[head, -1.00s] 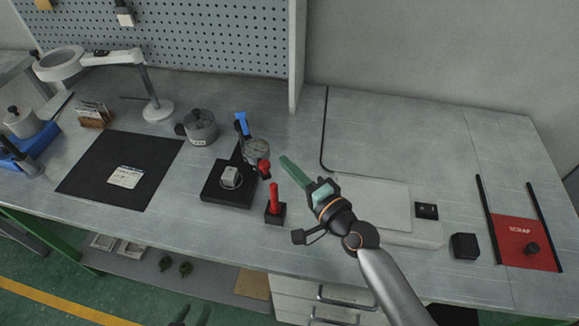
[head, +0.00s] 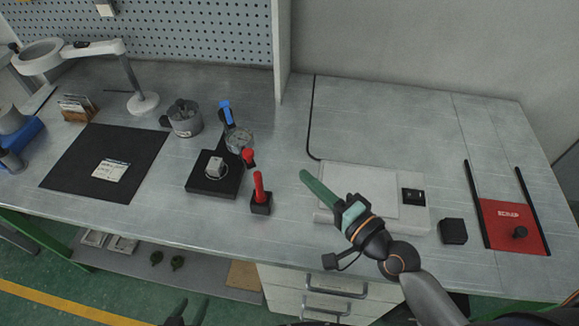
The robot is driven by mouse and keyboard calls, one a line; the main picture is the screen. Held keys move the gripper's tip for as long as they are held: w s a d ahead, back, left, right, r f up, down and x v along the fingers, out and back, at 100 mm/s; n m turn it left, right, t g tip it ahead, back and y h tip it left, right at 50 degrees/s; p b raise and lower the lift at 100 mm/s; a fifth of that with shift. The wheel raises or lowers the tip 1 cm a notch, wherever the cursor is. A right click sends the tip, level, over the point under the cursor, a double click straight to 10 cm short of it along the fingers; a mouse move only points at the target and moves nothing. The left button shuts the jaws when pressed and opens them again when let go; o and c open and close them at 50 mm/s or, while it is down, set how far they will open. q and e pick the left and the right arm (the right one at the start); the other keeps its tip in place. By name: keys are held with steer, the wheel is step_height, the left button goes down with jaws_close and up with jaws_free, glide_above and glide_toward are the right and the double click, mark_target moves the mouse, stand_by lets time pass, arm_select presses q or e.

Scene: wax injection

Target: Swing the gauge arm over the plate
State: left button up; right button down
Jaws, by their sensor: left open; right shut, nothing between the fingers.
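The gauge stand has a black square plate (head: 203,187) with a small grey block (head: 215,166) inside a thin ring on it. The round dial gauge (head: 238,139) is at the plate's back right corner, not above the block. A blue part (head: 226,112) stands behind the dial, and a red knob (head: 249,156) sits at its lower right. My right gripper (head: 306,176) has its green fingers shut and empty, to the right of the gauge and apart from it. My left gripper (head: 188,312) is open and empty at the bottom edge, mostly cut off.
A red-handled tool in a black block (head: 260,203) stands between the plate and my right gripper. A grey pot (head: 185,119) is left of the gauge. A white scale-like box (head: 358,183) lies beneath my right gripper. A black mat (head: 80,175) lies left; a red scrap tray (head: 513,230) is right.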

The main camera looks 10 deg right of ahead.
mark_target(252, 155)
steer(key=w+a+n+g+y, duration=0.1)
steer(key=w+a+n+y, duration=0.15)
steer(key=w, duration=0.85)
arm_select(q)
steer(key=shift+r+p, duration=0.15)
steer(key=shift+p, duration=0.35)
arm_select(e)
steer(key=shift+m, duration=0.25)
steer(key=a, duration=0.1)
steer(key=s+a, duration=0.1)
steer(key=a, duration=0.2)
steer(key=shift+s+a+f, duration=0.15)
steer(key=shift+a+f, duration=0.05)
steer(key=shift+f, duration=0.15)
steer(key=shift+s+a+p, duration=0.15)
steer(key=shift+s+a, duration=0.1)
steer(key=shift+a, duration=0.4)
steer(key=shift+s+a+p, duration=0.15)
steer(key=shift+s+a, duration=0.05)
steer(key=shift+a, duration=0.4)
arm_select(q)
steer(key=shift+r, duration=0.25)
